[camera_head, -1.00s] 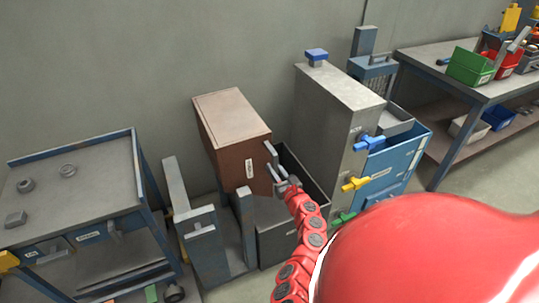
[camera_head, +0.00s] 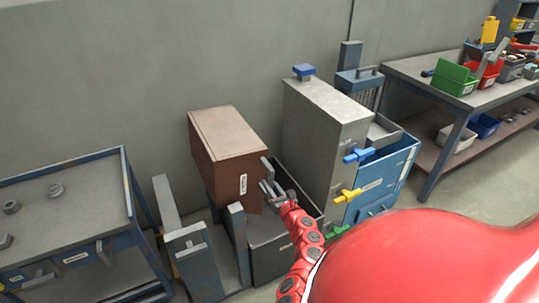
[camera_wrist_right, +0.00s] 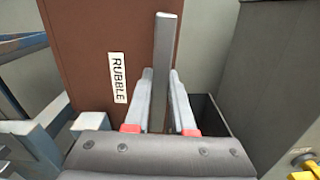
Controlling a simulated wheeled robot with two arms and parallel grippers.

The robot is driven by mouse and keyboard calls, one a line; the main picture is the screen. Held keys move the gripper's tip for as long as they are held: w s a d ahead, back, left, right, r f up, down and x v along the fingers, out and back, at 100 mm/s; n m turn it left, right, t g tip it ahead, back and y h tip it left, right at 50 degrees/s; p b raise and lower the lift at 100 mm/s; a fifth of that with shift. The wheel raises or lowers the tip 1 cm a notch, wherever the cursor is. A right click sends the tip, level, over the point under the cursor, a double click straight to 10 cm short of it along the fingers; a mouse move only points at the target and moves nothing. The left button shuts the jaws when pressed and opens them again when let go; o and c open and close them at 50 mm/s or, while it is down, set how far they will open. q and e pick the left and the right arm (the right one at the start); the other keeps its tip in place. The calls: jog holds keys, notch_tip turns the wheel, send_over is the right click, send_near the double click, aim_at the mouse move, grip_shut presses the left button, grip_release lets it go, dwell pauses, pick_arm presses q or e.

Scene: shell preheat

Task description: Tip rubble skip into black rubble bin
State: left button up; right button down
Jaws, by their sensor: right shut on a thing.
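The rubble skip is a brown box (camera_head: 228,150) with a white label, standing left of centre in the head view. In the right wrist view its brown face (camera_wrist_right: 90,40) carries the label RUBBLE. My right gripper (camera_head: 268,190) is shut on the skip's grey upright handle, and the handle (camera_wrist_right: 164,60) shows between the fingers in the wrist view. The black rubble bin (camera_head: 268,238) stands low, in front of and to the right of the skip. Its dark opening (camera_wrist_right: 208,115) shows right of the fingers. My left gripper is not in view.
A grey cabinet (camera_head: 325,120) with blue, yellow and green handles stands right of the bin, beside a blue bin (camera_head: 385,180). A blue-framed bench (camera_head: 70,220) is at left. Grey posts (camera_head: 190,250) flank the skip. A workbench with coloured bins (camera_head: 455,75) is at right.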

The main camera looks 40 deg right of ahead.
jog(key=c, duration=0.8)
grip_release()
jog(key=shift+s+d+f, duration=0.15)
jog(key=shift+d, duration=0.1)
jog(key=shift+o, duration=0.2)
jog(key=shift+a, duration=0.15)
jog(key=v, duration=1.7)
jog(key=shift+b, duration=0.3)
jog(key=shift+s, duration=0.1)
